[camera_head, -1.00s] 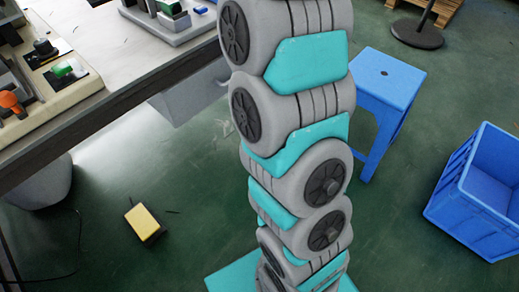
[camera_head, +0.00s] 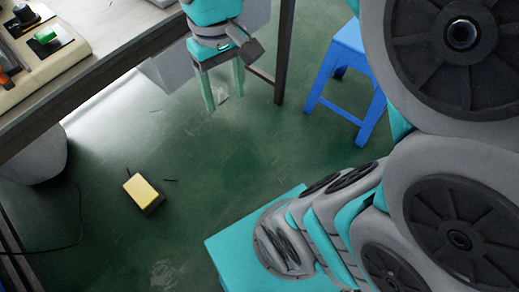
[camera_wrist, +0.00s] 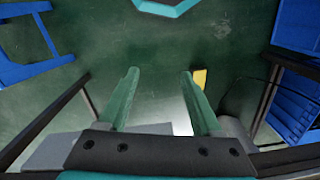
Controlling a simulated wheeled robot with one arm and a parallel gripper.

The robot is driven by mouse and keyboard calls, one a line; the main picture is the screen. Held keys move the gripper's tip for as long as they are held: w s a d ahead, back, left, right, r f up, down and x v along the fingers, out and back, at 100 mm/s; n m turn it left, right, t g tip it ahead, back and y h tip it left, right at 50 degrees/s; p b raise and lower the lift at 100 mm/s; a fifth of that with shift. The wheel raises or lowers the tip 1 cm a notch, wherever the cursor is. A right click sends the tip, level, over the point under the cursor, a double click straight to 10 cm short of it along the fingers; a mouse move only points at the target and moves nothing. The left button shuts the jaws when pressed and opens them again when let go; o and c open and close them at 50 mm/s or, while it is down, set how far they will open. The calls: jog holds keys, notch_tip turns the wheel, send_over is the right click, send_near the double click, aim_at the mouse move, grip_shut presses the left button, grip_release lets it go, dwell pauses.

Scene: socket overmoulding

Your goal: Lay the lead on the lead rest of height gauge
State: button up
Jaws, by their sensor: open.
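My gripper (camera_head: 225,101) hangs below its wrist near the table's edge, with its two green fingers pointing down over the floor. In the wrist view its fingers (camera_wrist: 160,73) are apart with nothing between them but green floor. I cannot make out a lead or a height gauge with its lead rest in either view. Part of a beige fixture (camera_head: 48,78) with a green piece (camera_head: 45,36) and a dark knob (camera_head: 24,13) shows on the table at the upper left; the rest of the tabletop is cut off.
The table (camera_head: 112,62) fills the upper left. A blue stool (camera_head: 347,50) stands to the gripper's right. A yellow-topped block (camera_head: 144,191) lies on the floor. A blue crate (camera_wrist: 297,105) shows in the wrist view. The floor between is mostly clear.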

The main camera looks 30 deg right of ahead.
jog(key=s+f+m+g, duration=0.1)
jog(key=s+f, duration=0.7)
jog(key=s, duration=0.3)
jog(key=shift+d, duration=0.45)
